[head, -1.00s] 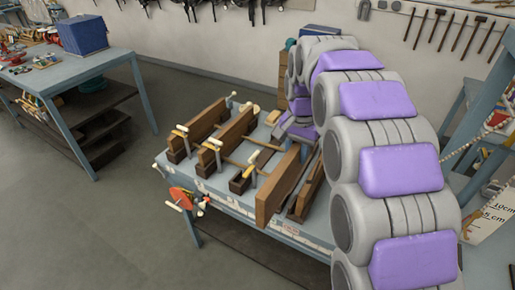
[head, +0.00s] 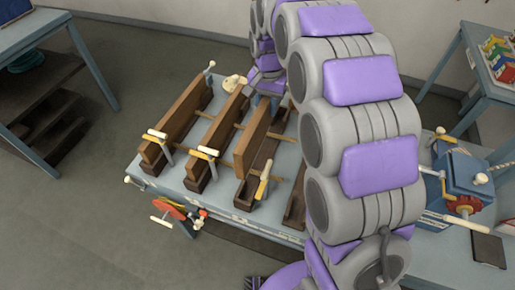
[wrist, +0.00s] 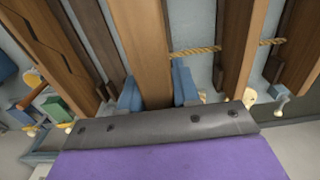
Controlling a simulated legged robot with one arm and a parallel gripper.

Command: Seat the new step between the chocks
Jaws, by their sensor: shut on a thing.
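The new step, a brown wooden board (head: 254,132), stands on edge above the bench. My gripper (wrist: 157,92) is shut on it, with blue fingers on both sides of the board (wrist: 146,45) in the wrist view. My gripper shows only partly in the head view (head: 268,87). The dark chocks (head: 254,186) with a yellow-handled lever (head: 263,182) lie just right of and below the board. The board overlaps them in the picture, and I cannot tell whether it touches them. Its lower edge is partly hidden.
Two other boards (head: 180,112) (head: 222,117) stand in clamped chocks to the left, with rope between. Another dark chock (head: 295,207) lies right, partly behind my arm. A blue vise-like device (head: 466,172) stands at the bench's right. Floor at left is clear.

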